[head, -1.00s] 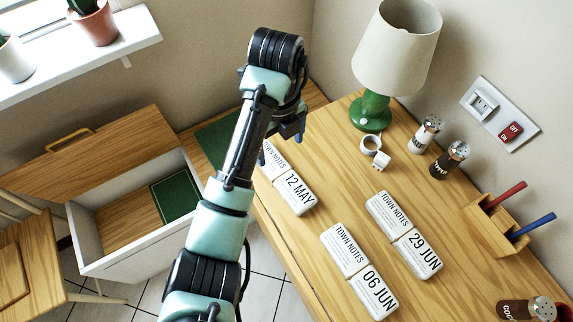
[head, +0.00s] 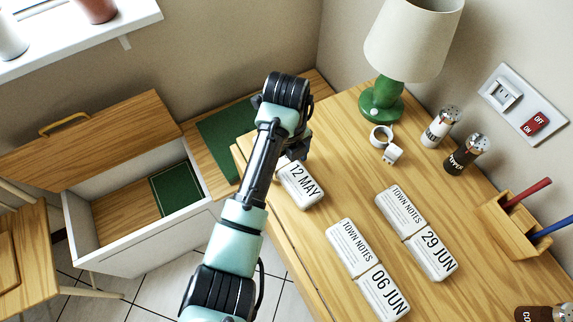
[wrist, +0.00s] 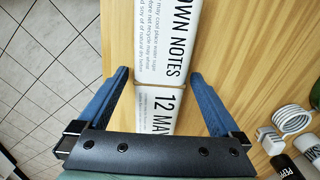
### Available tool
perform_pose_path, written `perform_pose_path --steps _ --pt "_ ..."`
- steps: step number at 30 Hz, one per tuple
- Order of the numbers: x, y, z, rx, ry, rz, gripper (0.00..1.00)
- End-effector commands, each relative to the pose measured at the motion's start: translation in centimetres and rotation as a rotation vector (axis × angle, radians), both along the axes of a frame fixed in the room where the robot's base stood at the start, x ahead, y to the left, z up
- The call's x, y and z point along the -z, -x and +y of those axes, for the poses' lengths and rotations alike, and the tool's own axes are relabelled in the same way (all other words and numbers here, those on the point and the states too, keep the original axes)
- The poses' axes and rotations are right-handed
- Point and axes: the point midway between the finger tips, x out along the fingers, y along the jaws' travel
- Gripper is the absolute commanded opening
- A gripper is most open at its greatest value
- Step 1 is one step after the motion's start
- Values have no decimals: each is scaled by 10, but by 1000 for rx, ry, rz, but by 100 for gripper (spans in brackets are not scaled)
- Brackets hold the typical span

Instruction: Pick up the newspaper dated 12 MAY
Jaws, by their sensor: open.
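The newspaper dated 12 MAY (head: 302,187) is a white folded bundle on the wooden desk. Its upper part is hidden behind my arm in the head view. In the wrist view the 12 MAY newspaper (wrist: 161,45) lies between the two blue fingers, with a band across its middle. My gripper (wrist: 158,75) is open and above it, one finger on each side; I cannot tell the exact height. My gripper (head: 293,150) is partly hidden in the head view. Two similar newspapers, 29 JUN (head: 416,232) and 06 JUN (head: 367,268), lie to the right.
A green lamp (head: 381,104), a white cable coil (head: 381,136), a plug, a salt shaker (head: 440,127), a pepper shaker (head: 466,154) and a pen holder (head: 520,232) stand farther right. An open-lidded box (head: 100,240) holding a green book (head: 176,190) is left of the desk.

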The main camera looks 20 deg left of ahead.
Motion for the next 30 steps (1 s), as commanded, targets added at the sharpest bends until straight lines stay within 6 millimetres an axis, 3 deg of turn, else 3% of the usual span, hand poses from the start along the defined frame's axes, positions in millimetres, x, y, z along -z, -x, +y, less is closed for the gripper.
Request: perform_pose_path --steps 9,23,30 --pt "5 0 0 0 -1 -2 98" --pt "5 0 0 0 0 -1 15" --pt "3 -1 0 0 -1 -3 15"
